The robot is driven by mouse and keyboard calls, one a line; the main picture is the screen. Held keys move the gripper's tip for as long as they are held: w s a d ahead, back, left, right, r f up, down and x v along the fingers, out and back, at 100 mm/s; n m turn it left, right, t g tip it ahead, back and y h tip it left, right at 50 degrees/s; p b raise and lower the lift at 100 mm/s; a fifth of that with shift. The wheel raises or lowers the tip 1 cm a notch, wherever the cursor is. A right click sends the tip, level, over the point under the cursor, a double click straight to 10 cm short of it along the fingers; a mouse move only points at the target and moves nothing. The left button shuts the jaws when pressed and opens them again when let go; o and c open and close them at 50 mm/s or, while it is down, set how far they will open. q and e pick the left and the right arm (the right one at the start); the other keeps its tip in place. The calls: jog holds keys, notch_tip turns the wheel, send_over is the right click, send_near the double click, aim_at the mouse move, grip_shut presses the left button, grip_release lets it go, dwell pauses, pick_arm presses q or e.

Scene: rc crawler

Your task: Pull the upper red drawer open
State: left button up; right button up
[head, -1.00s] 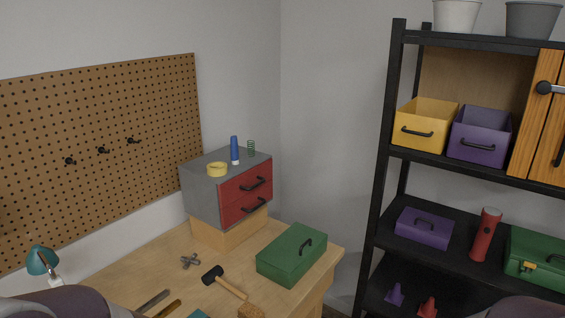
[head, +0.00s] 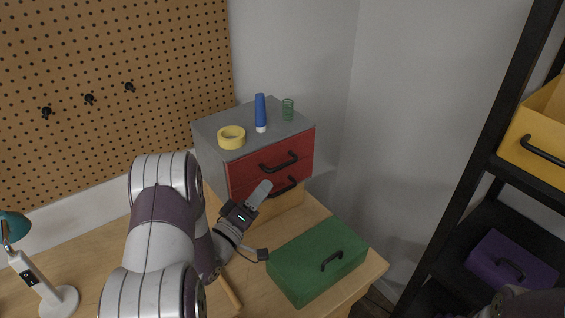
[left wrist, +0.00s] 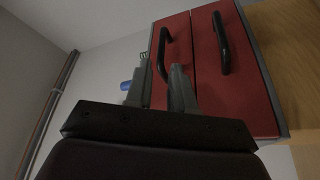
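The grey cabinet (head: 212,152) stands at the back of the bench with two red drawers, both shut. The upper red drawer (head: 303,148) has a black bar handle (head: 279,163), fully visible in the head view. The lower drawer (head: 304,170) has a similar handle. My left gripper (head: 266,184) is in front of the drawers, its visible fingertip just below the upper handle. In the left wrist view, its fingers (left wrist: 161,68) are apart, with the upper handle (left wrist: 164,48) showing between and beyond them. I cannot tell whether they touch it.
Yellow tape (head: 231,138), a blue bottle (head: 261,113) and a green coil (head: 288,109) sit on the cabinet. A green toolbox (head: 318,262) lies on the bench right of my gripper. A desk lamp (head: 55,300) stands left. A black shelf (head: 465,195) stands right.

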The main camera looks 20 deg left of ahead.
aim_at(284, 164)
pick_arm(q)
jog(key=p+x, duration=0.2)
jog(key=x, duration=0.6)
jog(key=shift+w+d, duration=0.1)
jog(key=shift+w, duration=0.25)
jog(key=shift+w+r, duration=0.15)
jog(key=shift+w, duration=0.4)
jog(key=shift+c, duration=0.6)
jog(key=shift+d, duration=0.15)
grip_shut()
